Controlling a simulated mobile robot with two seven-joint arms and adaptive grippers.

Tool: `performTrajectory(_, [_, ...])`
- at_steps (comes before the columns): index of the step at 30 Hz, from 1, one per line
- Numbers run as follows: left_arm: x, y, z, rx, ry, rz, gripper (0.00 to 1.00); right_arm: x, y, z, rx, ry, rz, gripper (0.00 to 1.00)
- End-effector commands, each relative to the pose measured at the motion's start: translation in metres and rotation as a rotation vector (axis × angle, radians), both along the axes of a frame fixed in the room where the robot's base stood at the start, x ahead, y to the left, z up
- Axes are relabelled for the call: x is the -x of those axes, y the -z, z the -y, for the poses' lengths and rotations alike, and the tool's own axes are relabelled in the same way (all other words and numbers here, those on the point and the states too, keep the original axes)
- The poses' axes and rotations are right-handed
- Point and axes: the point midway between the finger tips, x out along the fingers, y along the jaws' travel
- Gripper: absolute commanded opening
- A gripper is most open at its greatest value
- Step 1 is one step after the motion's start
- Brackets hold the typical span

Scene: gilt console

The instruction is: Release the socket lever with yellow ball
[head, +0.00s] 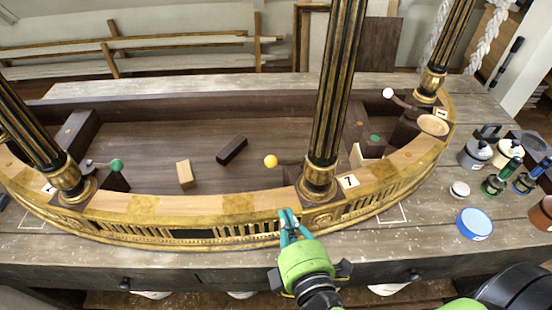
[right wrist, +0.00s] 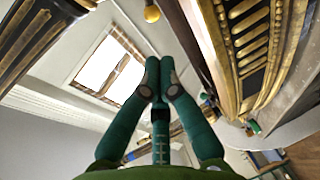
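The yellow ball (head: 271,161) is on the end of a dark lever inside the gilt console (head: 240,203), just left of the middle black-and-gold column. The lever's lower part is hard to make out against the dark wood. The ball also shows at the top of the right wrist view (right wrist: 151,13), beyond the fingertips. My right gripper (head: 289,214) is at the console's front gilt rim, nearer to me than the ball and apart from it. Its teal fingers (right wrist: 158,68) are together with nothing between them. My left gripper is not in view.
Columns stand on the rim, the middle one (head: 335,90) close right of the ball. A green ball (head: 117,165) and a white ball (head: 388,93) top other levers. Loose blocks (head: 185,175) lie inside. Jars and a blue lid (head: 474,223) crowd the table's right side.

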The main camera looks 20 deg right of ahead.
Motion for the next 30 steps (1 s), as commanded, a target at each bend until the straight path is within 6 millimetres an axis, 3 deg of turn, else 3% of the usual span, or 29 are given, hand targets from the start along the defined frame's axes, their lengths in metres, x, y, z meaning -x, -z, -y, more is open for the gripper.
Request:
performTrajectory(4, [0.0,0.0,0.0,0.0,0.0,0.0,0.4,0.002,-0.015,0.004,0.008,0.012,0.023,0.0])
performTrajectory(17, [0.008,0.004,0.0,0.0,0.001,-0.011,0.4,-0.003,-0.013,0.005,0.008,0.013,0.026,0.0])
performTrajectory(28, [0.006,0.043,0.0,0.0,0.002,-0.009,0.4,-0.05,-0.001,0.009,0.007,0.012,0.033,0.0])
performTrajectory(30, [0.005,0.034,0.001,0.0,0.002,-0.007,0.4,-0.066,-0.003,0.01,0.011,0.012,0.029,0.0])
